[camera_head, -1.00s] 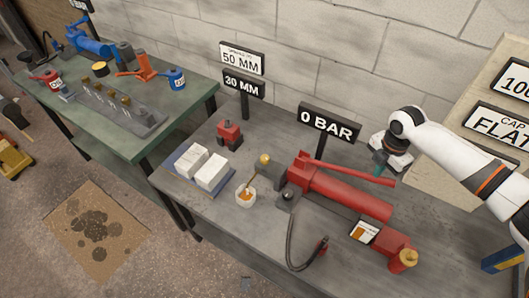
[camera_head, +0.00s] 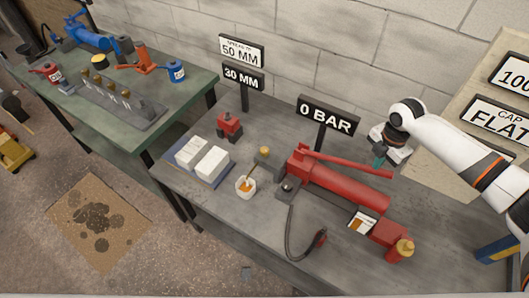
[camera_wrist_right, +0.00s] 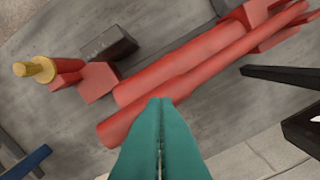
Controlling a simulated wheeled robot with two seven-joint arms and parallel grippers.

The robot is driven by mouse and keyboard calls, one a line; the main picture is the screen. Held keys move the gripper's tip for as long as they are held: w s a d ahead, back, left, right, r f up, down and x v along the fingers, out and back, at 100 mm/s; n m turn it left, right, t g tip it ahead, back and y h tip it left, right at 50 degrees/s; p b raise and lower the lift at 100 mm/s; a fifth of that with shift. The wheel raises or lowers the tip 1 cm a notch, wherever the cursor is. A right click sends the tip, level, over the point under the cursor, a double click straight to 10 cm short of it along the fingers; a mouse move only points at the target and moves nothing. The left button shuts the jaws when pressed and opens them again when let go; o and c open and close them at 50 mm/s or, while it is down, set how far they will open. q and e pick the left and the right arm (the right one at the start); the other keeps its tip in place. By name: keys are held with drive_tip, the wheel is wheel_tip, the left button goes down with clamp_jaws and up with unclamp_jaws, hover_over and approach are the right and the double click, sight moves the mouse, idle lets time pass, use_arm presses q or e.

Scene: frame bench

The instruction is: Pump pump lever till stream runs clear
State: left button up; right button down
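The red hand pump (camera_head: 345,188) lies on the grey bench, and its long red lever (camera_head: 345,161) slants just above the barrel. The sign behind it reads 0 BAR (camera_head: 327,115). A thin amber stream (camera_head: 254,173) runs from near the brass fitting (camera_head: 264,152) toward a white cup (camera_head: 246,187) with amber in it. My right gripper (camera_head: 378,163) is at the lever's free end. In the right wrist view its teal fingers (camera_wrist_right: 160,100) are together, over the lever's end (camera_wrist_right: 112,131); contact is unclear. My left gripper is out of view.
A black hose (camera_head: 292,235) curls at the bench's front. A green bench (camera_head: 185,95) with tools is at far left. A sign board (camera_head: 450,135) leans at right.

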wheel_tip(320, 180, down, 7)
drive_tip(key=b, duration=0.3)
drive_tip(key=shift+f, duration=0.1)
wheel_tip(320, 180, up, 9)
drive_tip(key=p, duration=0.8)
drive_tip(key=shift+f, duration=0.2)
wheel_tip(320, 180, down, 8)
drive_tip(key=b, duration=0.5)
drive_tip(key=shift+f+b, duration=0.25)
drive_tip(key=shift+b, duration=0.15)
wheel_tip(320, 180, up, 9)
drive_tip(key=p, duration=0.8)
drive_tip(key=shift+f, duration=0.25)
